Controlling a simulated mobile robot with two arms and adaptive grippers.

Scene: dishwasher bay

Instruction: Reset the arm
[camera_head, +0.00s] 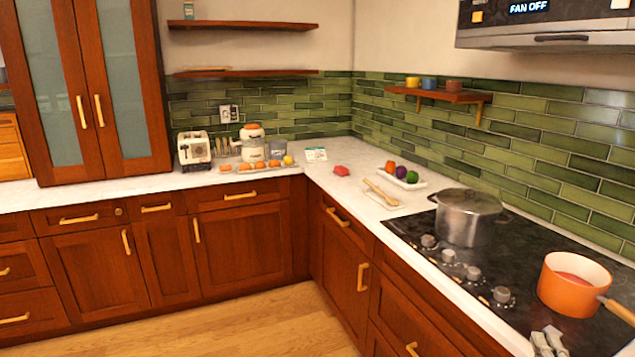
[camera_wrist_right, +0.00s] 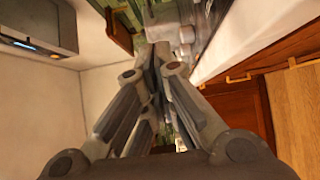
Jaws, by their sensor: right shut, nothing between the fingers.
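My right gripper (camera_head: 548,342) shows at the bottom right of the head view, in front of the stove's front edge. Only its grey tips are in frame there. In the right wrist view its fingers (camera_wrist_right: 158,56) come together, shut and empty. My left gripper is in neither view.
A black cooktop (camera_head: 520,262) holds a lidded steel pot (camera_head: 468,222) and an orange saucepan (camera_head: 572,290) with a wooden handle, close to my right gripper. White counters (camera_head: 345,215) run along both walls. A range hood (camera_head: 550,38) hangs above. The wooden floor (camera_head: 255,325) is clear.

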